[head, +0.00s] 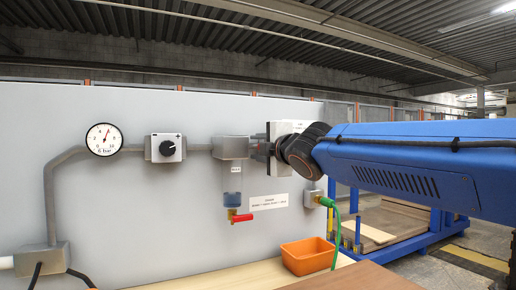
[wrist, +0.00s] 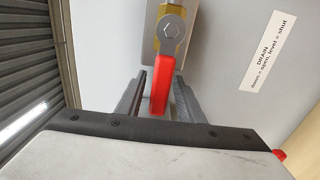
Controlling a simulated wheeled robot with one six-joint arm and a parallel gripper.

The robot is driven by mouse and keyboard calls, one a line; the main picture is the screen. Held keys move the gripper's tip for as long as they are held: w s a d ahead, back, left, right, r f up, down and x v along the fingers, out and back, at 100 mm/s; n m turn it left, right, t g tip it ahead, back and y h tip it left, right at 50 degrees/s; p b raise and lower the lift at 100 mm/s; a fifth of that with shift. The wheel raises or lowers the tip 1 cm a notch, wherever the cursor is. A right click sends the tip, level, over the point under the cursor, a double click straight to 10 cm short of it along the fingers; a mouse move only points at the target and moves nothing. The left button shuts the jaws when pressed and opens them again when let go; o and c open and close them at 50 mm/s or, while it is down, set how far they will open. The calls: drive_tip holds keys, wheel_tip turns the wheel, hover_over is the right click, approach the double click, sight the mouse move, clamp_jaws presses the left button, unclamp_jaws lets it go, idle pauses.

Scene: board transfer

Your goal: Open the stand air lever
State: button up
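The stand air lever (wrist: 160,86) is a red bar in the wrist view, fixed by a grey bolt (wrist: 172,27) on a brass-coloured valve body. My gripper (wrist: 160,98) is open, with one grey finger on each side of the lever's free end. Gaps show between the lever and both fingers. In the head view my gripper (head: 262,150) is at the panel, just right of the grey filter unit. It largely hides the lever there.
A red drain lever (head: 241,217) sits under the clear bowl, close below my gripper; its tip shows in the wrist view (wrist: 281,155). A drain label (wrist: 263,52) is on the panel. The gauge (head: 104,139) and knob (head: 166,149) are left. An orange bin (head: 307,258) stands below.

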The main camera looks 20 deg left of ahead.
drive_tip(key=v, duration=1.7)
drive_tip(key=shift+s, duration=0.2)
drive_tip(key=shift+d, duration=0.15)
drive_tip(key=w+d+f+m+h, duration=0.1)
drive_tip(key=d+f+m+h, duration=0.55)
drive_tip(key=d+f, duration=0.75)
drive_tip(key=w+d+f+m+h, duration=0.2)
drive_tip(key=d+f+m+h, duration=0.2)
drive_tip(key=d+f+m, duration=0.95)
drive_tip(key=s+d+f+m+g+h, duration=0.3)
drive_tip(key=s+d+f+m+g, duration=0.3)
drive_tip(key=s+d+f, duration=1.3)
drive_tip(key=shift+s+d+m+g, duration=0.35)
drive_tip(key=shift+s+m+g, duration=0.05)
drive_tip(key=shift+m, duration=0.6)
